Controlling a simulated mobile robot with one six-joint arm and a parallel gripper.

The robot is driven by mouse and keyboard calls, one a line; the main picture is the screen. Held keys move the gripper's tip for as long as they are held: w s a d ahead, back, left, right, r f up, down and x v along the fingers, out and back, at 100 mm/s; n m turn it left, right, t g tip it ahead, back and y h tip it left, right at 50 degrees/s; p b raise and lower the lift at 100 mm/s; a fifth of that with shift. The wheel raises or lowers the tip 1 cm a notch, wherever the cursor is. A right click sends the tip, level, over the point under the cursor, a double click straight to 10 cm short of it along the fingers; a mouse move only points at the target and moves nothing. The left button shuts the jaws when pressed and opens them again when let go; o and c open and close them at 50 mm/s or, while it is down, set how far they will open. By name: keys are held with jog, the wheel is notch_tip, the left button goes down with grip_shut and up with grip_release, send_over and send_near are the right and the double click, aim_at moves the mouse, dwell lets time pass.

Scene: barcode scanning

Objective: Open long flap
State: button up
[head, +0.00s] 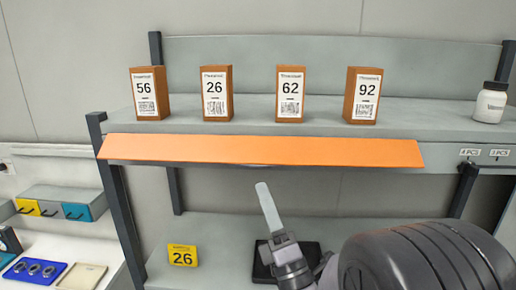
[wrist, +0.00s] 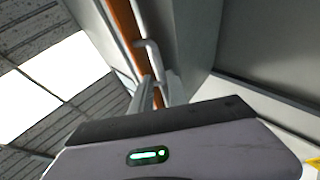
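The long flap (head: 260,150) is an orange panel along the front edge of the upper shelf. In the wrist view the flap (wrist: 125,30) shows as an orange strip running upward, with a pale bar-like handle (wrist: 148,46) on it. My gripper (head: 264,190) is below the flap's lower edge, near its middle, pointing up. In the wrist view my gripper (wrist: 152,92) has its narrow fingers close to the near end of the handle. I cannot tell whether they touch it, or how far apart they are.
Boxes marked 56 (head: 149,93), 26 (head: 216,93), 62 (head: 290,94) and 92 (head: 362,96) stand on the upper shelf (head: 250,124). A white bottle (head: 490,102) stands at its right end. Below are a yellow 26 sign (head: 182,256) and a black tray (head: 262,272).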

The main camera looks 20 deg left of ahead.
aim_at(255, 155)
jog(key=p+x, duration=0.2)
jog(key=x, duration=0.3)
jog(key=shift+w, duration=0.1)
grip_shut()
jog(key=m+h+p, duration=0.1)
jog(key=p, duration=0.2)
jog(key=s+h+p, duration=0.1)
jog(key=p, duration=0.2)
jog(key=r+m+h+p, duration=0.1)
jog(key=p, duration=0.2)
jog(key=shift+s+d+r+m+g, duration=0.1)
jog(key=shift+s+d+m+g, duration=0.1)
jog(key=shift+s+m+g, duration=0.1)
